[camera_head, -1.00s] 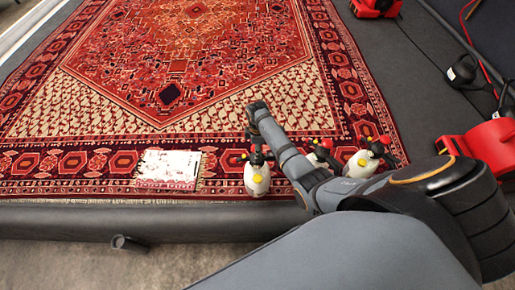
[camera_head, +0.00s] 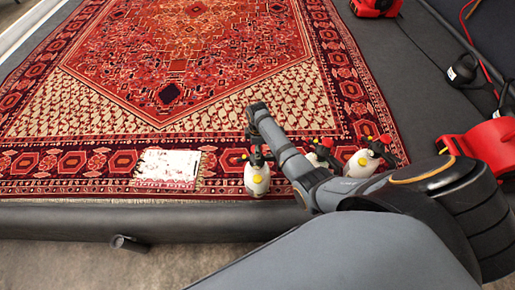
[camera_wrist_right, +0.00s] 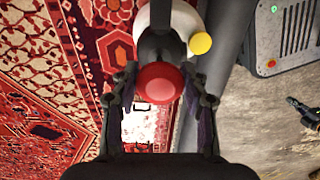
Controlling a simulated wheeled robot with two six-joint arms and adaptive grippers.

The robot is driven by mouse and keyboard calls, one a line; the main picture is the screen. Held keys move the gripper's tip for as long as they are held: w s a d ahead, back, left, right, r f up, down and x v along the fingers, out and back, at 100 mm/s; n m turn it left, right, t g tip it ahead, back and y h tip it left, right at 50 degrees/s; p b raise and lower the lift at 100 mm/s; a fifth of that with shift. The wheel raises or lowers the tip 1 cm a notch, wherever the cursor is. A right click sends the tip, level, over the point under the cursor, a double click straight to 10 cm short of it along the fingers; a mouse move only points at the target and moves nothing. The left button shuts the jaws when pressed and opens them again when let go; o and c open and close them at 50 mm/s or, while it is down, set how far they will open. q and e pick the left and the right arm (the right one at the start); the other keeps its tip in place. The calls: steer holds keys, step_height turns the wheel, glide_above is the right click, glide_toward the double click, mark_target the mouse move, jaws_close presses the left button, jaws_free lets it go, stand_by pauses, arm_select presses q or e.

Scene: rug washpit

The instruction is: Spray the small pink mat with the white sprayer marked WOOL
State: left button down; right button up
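The small mat (camera_head: 168,167) lies flat on the large rug near its front edge. It is now mostly white with dark marks, and little pink shows. Part of it shows in the wrist view (camera_wrist_right: 140,125). A white sprayer (camera_head: 257,183) with a black head and a yellow spot is to the right of the mat; no WOOL mark is legible. My right gripper (camera_wrist_right: 160,85) has its fingers on both sides of the sprayer's black head and seems shut on it. The sprayer's red knob (camera_wrist_right: 160,82) is between the fingers. My left gripper is not in view.
Two more white sprayers (camera_head: 362,164) stand to the right, partly behind my right arm. A short dark cylinder (camera_head: 128,243) lies at the front.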

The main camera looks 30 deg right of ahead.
steer(key=o, duration=0.5)
steer(key=shift+r, duration=0.15)
steer(key=shift+c, duration=0.2)
steer(key=shift+s+f, duration=0.1)
steer(key=shift+f, duration=0.1)
step_height(320, 180, up, 12)
steer(key=shift+r, duration=0.15)
